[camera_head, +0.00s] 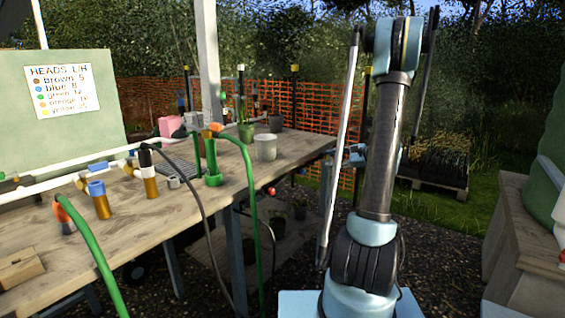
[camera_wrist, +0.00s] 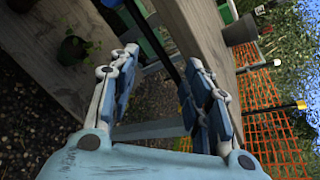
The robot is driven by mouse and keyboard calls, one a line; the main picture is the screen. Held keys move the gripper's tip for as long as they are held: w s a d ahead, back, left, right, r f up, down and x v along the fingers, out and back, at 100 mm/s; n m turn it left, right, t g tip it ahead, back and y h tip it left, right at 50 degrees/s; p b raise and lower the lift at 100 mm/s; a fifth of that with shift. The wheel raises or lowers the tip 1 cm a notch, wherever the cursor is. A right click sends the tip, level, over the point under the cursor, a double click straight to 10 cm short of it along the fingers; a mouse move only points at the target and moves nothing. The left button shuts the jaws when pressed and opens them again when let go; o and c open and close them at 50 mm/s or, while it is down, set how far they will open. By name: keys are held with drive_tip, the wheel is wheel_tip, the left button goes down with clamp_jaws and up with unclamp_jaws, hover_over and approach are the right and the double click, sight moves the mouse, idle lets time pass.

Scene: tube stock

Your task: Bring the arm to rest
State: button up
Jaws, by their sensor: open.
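My arm (camera_head: 388,140) stands upright in the right half of the head view, over the gravel beside the workbench, with its elbow at the top of the picture. Light blue parts, which look like my gripper (camera_head: 357,155), show partly behind the arm near the bench's right end. In the wrist view my gripper (camera_wrist: 163,60) is open, its two blue and grey fingers apart. Nothing is held between them. Behind the fingers are a bench leg and gravel, and the view is tilted.
The wooden workbench (camera_head: 140,225) carries pipes, coloured fittings, green hoses and a pale pot (camera_head: 265,147). Potted plants (camera_head: 300,208) stand low beneath it. Orange netting (camera_head: 310,110) runs behind. A wooden cabinet (camera_head: 520,240) stands at right.

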drive_tip(key=s+a+n+g+h, duration=0.25)
drive_tip(key=s+a+n, duration=0.2)
drive_tip(key=s, duration=0.65)
drive_tip(key=s+a+n+g+h, duration=0.25)
drive_tip(key=s+a+n, duration=0.2)
drive_tip(key=s, duration=0.65)
drive_tip(key=s+d+f+n+h, duration=0.2)
drive_tip(key=s+f+n+h, duration=0.1)
drive_tip(key=s, duration=0.7)
drive_tip(key=s+d+f+n+h, duration=0.3)
drive_tip(key=s+f+n+h, duration=0.1)
drive_tip(key=s, duration=0.6)
drive_tip(key=shift+s+d+g, duration=0.15)
drive_tip(key=shift+s+g, duration=0.15)
drive_tip(key=shift+c, duration=1.3)
